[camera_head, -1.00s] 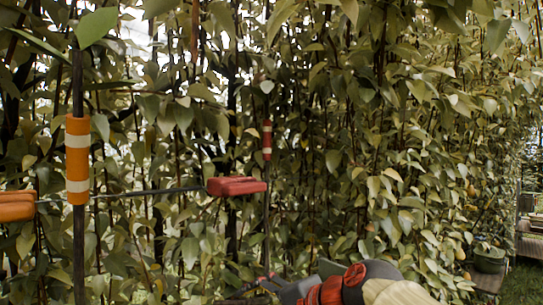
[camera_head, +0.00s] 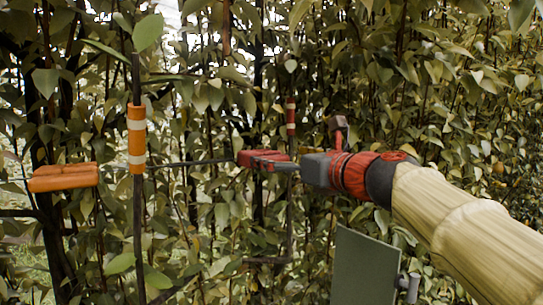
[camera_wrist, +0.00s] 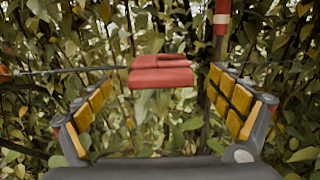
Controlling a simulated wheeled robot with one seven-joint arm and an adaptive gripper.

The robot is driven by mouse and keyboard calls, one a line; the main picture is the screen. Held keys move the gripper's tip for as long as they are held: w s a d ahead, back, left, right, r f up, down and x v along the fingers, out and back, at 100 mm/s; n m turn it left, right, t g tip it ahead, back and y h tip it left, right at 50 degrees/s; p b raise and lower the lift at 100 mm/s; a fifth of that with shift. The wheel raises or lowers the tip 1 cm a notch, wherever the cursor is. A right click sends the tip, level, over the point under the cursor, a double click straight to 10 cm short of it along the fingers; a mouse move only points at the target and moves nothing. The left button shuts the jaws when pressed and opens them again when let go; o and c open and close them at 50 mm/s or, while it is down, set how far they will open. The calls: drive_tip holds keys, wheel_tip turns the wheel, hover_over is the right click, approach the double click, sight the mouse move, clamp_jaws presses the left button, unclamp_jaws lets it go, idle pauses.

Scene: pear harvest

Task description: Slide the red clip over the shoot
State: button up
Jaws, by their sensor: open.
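The red clip (camera_head: 258,158) hangs on a thin wire in front of the foliage. In the wrist view, the red clip (camera_wrist: 160,76) lies level between my spread fingers, with a visible gap on each side. My gripper (camera_head: 277,163) is open at the clip, reaching in from the right. The shoot (camera_head: 291,115) with red and white bands stands upright just right of the clip. In the wrist view, the shoot (camera_wrist: 222,18) rises at upper right, and its lower part passes behind my right finger. The clip and shoot look apart.
An orange clip (camera_head: 63,178) sits at the wire's left end. A dark shoot (camera_head: 137,138) with orange and white bands stands beside it. Dense leaves fill the background. A grey-green panel (camera_head: 364,268) shows below my arm.

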sight(274, 157)
drive_tip(key=x, duration=0.3)
drive_tip(key=shift+w+a, duration=0.25)
drive_tip(key=shift+w, duration=0.05)
drive_tip(key=shift+w+a, duration=0.1)
drive_tip(key=shift+w, duration=0.15)
drive_tip(key=shift+s, duration=0.1)
